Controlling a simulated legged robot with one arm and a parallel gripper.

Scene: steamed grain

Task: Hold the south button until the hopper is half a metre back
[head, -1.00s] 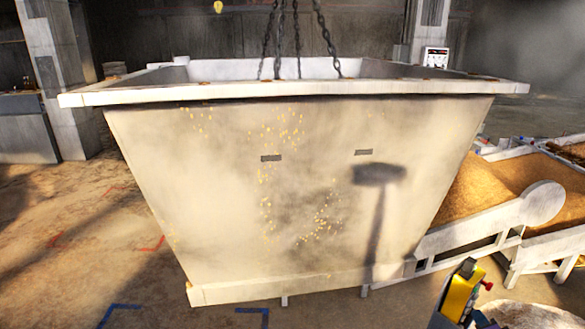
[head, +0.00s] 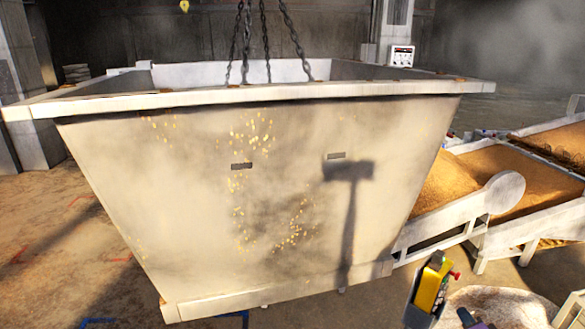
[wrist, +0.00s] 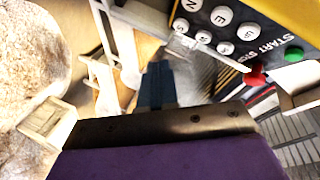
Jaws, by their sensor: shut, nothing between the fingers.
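The hopper (head: 200,220) is a big pale, dusty bin hanging on chains (head: 265,45). It fills the left and middle of the head view, low over the floor. The yellow control pendant (head: 430,283) is at the lower right of the head view. In the wrist view the pendant's face (wrist: 268,22) shows white lettered buttons (wrist: 221,15), a red button (wrist: 255,75) and a green button (wrist: 293,54). Which white button is the south one is hard to read. My gripper (wrist: 158,70) is shut and empty, its dark tips below and left of the buttons; contact cannot be told.
Troughs of golden grain (head: 510,165) on white frames stand right of the hopper. A pale, rounded mound or sack (head: 495,305) lies at the lower right. A white control box (head: 400,56) is at the back. Open brown floor (head: 45,240) lies to the left.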

